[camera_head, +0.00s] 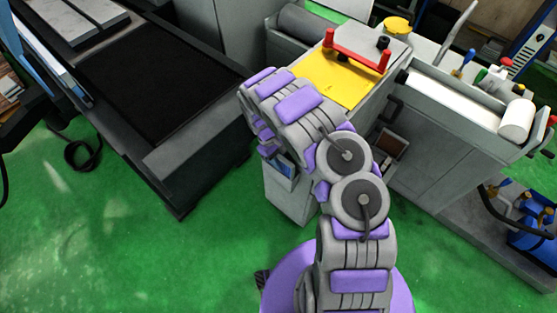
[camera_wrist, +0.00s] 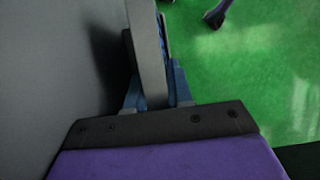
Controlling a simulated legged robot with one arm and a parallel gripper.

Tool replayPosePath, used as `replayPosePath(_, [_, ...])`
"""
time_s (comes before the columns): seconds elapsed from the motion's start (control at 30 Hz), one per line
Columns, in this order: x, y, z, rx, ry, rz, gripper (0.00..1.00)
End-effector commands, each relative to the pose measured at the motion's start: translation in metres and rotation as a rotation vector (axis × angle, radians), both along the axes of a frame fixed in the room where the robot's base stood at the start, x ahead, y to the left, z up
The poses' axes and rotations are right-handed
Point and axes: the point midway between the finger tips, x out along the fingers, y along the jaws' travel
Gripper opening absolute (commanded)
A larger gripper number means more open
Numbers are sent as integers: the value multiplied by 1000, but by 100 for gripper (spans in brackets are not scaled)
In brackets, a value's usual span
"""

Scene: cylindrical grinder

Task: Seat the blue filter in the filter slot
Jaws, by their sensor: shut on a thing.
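My arm hides much of the gripper in the head view.
A grey machine cabinet (camera_head: 289,200) stands under my arm, with a yellow plate (camera_head: 338,78) and a red-handled bar (camera_head: 357,52) above. A dark machine bed (camera_head: 165,85) lies to the left. Green floor (camera_head: 130,240) is clear at front left.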

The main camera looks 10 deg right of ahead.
Motion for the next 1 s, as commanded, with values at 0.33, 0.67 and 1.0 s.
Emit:
replayPosePath(0.33, [0, 0, -8, 0, 0, 0, 0])
replayPosePath(0.67, [0, 0, -16, 0, 0, 0, 0])
replayPosePath(1.0, [0, 0, -19, 0, 0, 0, 35])
